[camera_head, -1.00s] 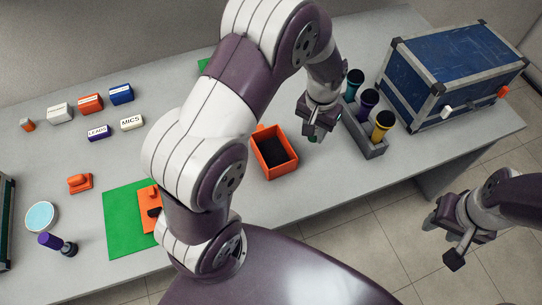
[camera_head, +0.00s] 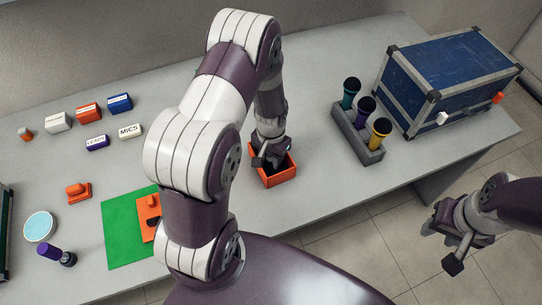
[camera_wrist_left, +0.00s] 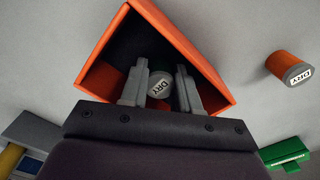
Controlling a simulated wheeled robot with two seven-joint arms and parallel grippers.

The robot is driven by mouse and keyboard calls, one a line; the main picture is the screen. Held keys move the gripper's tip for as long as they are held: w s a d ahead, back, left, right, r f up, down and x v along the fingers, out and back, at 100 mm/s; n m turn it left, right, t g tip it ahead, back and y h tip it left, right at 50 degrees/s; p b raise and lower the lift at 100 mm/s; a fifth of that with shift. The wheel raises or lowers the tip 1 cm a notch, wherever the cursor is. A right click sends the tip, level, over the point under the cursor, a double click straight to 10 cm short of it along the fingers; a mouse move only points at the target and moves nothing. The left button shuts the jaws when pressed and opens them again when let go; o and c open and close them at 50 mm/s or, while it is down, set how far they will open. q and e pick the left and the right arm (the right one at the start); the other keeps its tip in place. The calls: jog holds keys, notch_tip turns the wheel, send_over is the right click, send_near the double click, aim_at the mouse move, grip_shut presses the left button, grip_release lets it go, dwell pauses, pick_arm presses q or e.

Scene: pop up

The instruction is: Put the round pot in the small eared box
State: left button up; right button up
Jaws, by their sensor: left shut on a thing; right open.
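The small box (camera_head: 281,180) is orange with a dark inside and stands open on the table. It fills the middle of the left wrist view (camera_wrist_left: 200,65). My left gripper (camera_head: 270,163) reaches down into its opening, shut on a small round pot (camera_wrist_left: 158,88) with a pale end marked DRY. The pot sits between the fingers, within the outline of the box; I cannot tell whether it touches the floor. In the head view the gripper hides the pot. My right gripper (camera_head: 447,244) is open and empty, off the table's front right edge.
A rack (camera_head: 358,132) with three microphones and a blue case (camera_head: 452,78) stand to the right. An orange round pot (camera_wrist_left: 290,68) lies beside the box. A green mat (camera_head: 125,235) and several small labelled blocks are at left.

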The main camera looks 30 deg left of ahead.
pick_arm(q)
jog(key=o, duration=1)
jog(key=shift+f, duration=0.1)
notch_tip(320, 180, up, 12)
jog(key=shift+n+t, duration=0.3)
jog(key=shift+t, duration=0.4)
jog(key=s+d+r, duration=0.1)
jog(key=s+r, duration=0.1)
jog(key=s, duration=0.1)
jog(key=s+d+r, duration=0.4)
jog(key=s, duration=0.1)
jog(key=shift+s+d+r+p, duration=0.1)
jog(key=shift+s+d+p, duration=0.05)
jog(key=shift+s+p, duration=0.25)
